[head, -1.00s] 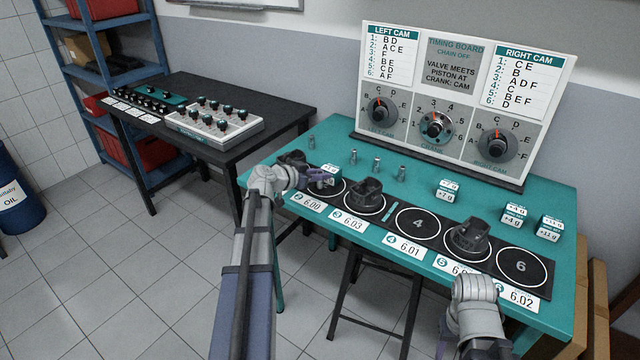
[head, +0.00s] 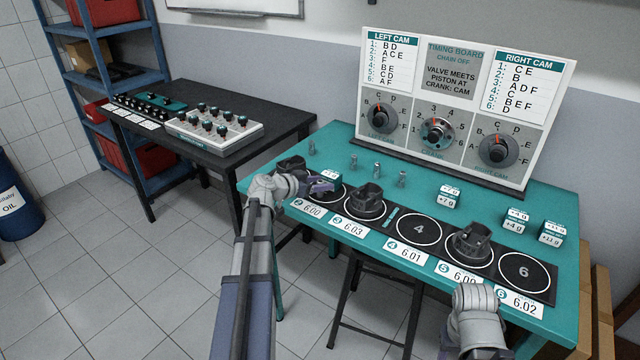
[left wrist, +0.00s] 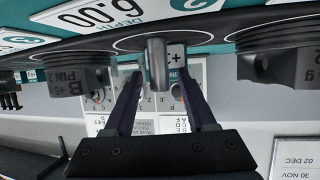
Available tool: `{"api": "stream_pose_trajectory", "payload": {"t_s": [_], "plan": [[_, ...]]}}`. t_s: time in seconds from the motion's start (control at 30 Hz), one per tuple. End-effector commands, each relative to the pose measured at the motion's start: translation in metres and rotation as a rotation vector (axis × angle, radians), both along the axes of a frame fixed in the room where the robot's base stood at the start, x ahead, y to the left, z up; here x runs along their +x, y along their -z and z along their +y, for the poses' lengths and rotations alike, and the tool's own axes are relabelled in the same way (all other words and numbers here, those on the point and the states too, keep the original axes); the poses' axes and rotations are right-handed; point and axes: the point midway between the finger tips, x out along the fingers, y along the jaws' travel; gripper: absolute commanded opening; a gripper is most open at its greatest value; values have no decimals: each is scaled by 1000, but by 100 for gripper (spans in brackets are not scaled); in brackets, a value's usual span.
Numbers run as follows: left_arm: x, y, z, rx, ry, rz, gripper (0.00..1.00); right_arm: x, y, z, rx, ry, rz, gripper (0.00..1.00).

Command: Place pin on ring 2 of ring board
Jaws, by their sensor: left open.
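A grey metal pin (left wrist: 157,65) stands upright inside ring 2 (left wrist: 128,42) in the upside-down left wrist view. A weight block (left wrist: 176,57) is close behind it; this block (head: 331,177) shows partly in the head view. My left gripper (head: 328,185) is at ring 2. In the left wrist view its two dark fingers (left wrist: 164,88) are open on either side of the pin, with gaps, not closed on it. The ring board (head: 395,222) lies along the bench front. My right wrist shows at the lower right; its fingers are out of view.
Pistons stand on ring 3 (head: 366,203) and ring 5 (head: 468,240), and one (head: 290,165) beyond my left wrist. Rings 4 (head: 418,229) and 6 (head: 524,272) are bare. Several loose pins (head: 377,170) and weight blocks (head: 448,197) stand behind. The timing board (head: 455,100) rises at the back.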

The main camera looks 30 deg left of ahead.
Motion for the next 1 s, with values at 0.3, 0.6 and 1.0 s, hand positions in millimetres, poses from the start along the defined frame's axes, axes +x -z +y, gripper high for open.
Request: {"api": "stream_pose_trajectory", "payload": {"t_s": [0.3,0.6,1.0], "plan": [[-37,-22,9,-1,-4,0,56,0,-22,0,0,0,0,50],[-87,-43,24,-1,-4,-1,56,0,-43,0,0,1,0,50],[-107,-49,30,1,1,0,56,0,-49,0,0,1,0,50]]}}
